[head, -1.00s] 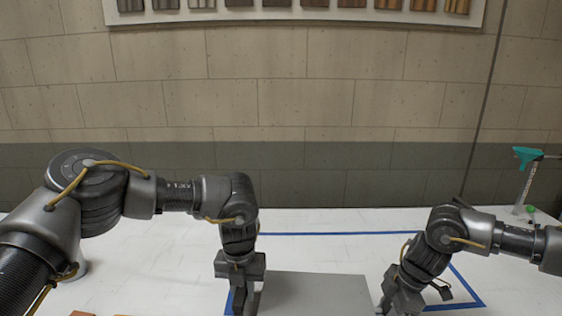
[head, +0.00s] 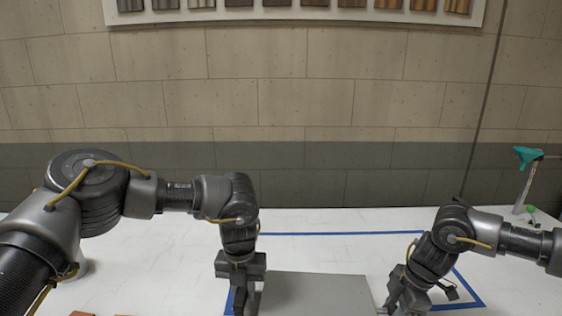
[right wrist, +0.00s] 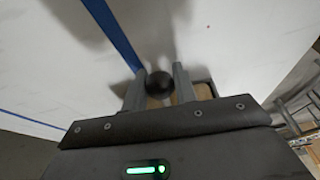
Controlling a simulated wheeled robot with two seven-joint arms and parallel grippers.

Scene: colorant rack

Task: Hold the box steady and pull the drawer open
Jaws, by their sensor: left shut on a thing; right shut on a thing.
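A grey flat-topped box (head: 318,293) stands at the bottom middle of the head view, inside a blue outline on the table. My left gripper (head: 243,303) is at its left side, shut on the box, fingers pointing down. My right gripper (head: 392,308) is beside the box's right side. In the right wrist view its two fingers (right wrist: 158,88) are shut on a dark round knob (right wrist: 158,82). The drawer front and any gap are cut off or hidden in the head view, so I cannot tell how far the drawer is out.
Blue tape (head: 340,233) marks a rectangle on the white table (head: 330,219). A teal-topped stand (head: 527,155) is at the far right. An orange-brown piece (head: 80,313) shows at the bottom left edge. The table behind the box is clear.

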